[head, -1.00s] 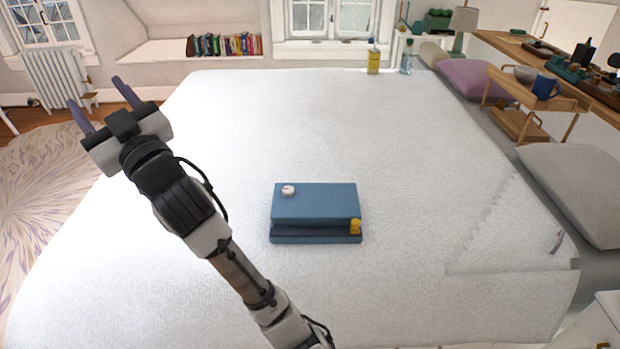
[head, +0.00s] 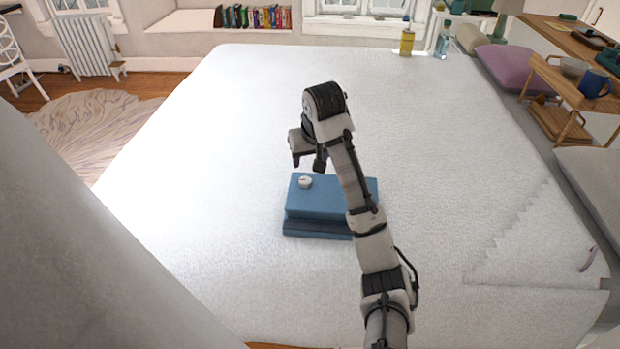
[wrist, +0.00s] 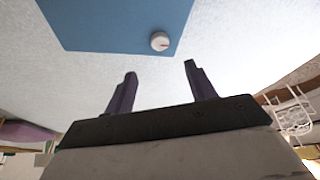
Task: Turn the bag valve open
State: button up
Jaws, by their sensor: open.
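The blue bag (head: 325,205) lies flat on the white bed, partly hidden behind my arm in the head view. A round white valve (head: 305,182) sits on its top near the far left corner. In the wrist view the bag (wrist: 105,20) fills the top, and the valve (wrist: 159,42) shows a small reddish mark. My gripper (head: 307,162) hangs just behind the bag's far edge, pointing down. In the wrist view my gripper (wrist: 160,70) is open and empty, its two dark fingers apart, with the valve seen between and beyond the tips, not held.
The wide bed (head: 190,230) is clear around the bag. A yellow bottle (head: 407,42) and a clear bottle (head: 443,42) stand at its far edge. A wooden shelf (head: 570,85) with a blue mug is at the right.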

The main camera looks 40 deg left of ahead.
aim_at(305, 180)
jog(key=p+x, duration=0.1)
jog(key=x, duration=1.1)
jog(key=c, duration=1)
